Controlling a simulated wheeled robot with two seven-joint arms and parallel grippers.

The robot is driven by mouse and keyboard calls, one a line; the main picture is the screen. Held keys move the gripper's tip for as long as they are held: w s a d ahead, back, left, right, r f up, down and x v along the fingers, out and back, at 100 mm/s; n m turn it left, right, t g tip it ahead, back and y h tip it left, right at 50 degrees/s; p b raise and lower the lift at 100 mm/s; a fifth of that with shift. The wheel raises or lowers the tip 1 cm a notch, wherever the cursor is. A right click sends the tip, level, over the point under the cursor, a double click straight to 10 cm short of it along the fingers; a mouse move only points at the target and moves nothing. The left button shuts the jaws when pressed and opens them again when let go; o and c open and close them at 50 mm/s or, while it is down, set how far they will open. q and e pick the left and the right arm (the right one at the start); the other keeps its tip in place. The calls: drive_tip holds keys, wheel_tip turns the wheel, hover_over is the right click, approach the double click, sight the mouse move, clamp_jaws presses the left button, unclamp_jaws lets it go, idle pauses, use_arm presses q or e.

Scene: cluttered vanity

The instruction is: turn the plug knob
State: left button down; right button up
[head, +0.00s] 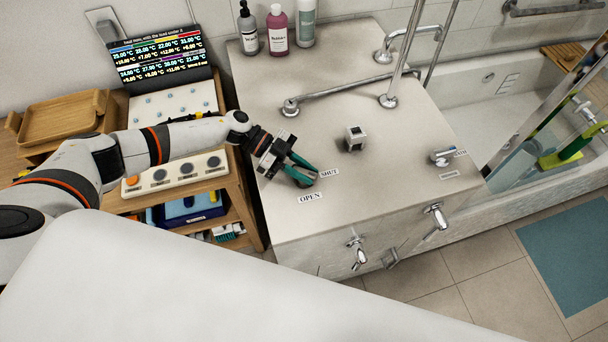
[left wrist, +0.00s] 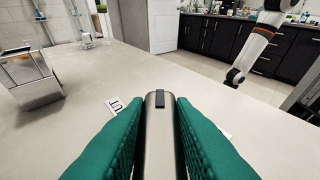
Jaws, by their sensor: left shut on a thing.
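The plug knob (left wrist: 160,135) is a metal bar with a rounded top and a dark stripe, standing between the green fingers in the left wrist view. My left gripper (head: 303,174) is shut on it, low over the grey counter. In the head view the fingers hide most of the knob. A SHUT label (head: 329,173) lies just right of the fingertips and an OPEN label (head: 310,198) just below them. The SHUT label also shows left of the knob in the left wrist view (left wrist: 114,107). An arm, probably my right, shows there; its gripper is unclear.
A metal block fitting (head: 355,138) stands on the counter (head: 330,100) right of my gripper. A grab rail (head: 340,89) and bottles (head: 277,30) are behind. Taps (head: 436,215) project from the front face. A wooden shelf unit stands at left.

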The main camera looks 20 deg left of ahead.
sight(304, 171)
use_arm(q)
drive_tip(key=m+g+y+b, duration=0.1)
drive_tip(key=m+g+b, duration=0.1)
drive_tip(key=b, duration=0.1)
drive_tip(key=m+g+y+b, duration=0.1)
drive_tip(key=m+g+b, duration=0.2)
drive_tip(key=b, duration=0.1)
drive_tip(key=m+g+y+b, duration=0.2)
drive_tip(key=g+b, duration=0.1)
drive_tip(key=b, duration=0.1)
drive_tip(key=shift+w+f+m, duration=0.1)
drive_tip(key=shift+f+m, duration=0.15)
drive_tip(key=shift+m, duration=0.15)
drive_tip(key=shift+r+m+g+y+b, duration=0.1)
drive_tip(key=shift+m+g+y+b, duration=0.55)
drive_tip(key=shift+m+b, duration=0.2)
drive_tip(key=shift+r+y+b, duration=0.15)
drive_tip(key=shift+y+b, duration=0.2)
drive_tip(key=shift+m+g, duration=0.25)
drive_tip(key=c, duration=1.2)
unclamp_jaws()
drive_tip(key=shift+c, duration=0.2)
wheel_tip(304, 171, up, 10)
drive_tip(key=shift+b, duration=0.35)
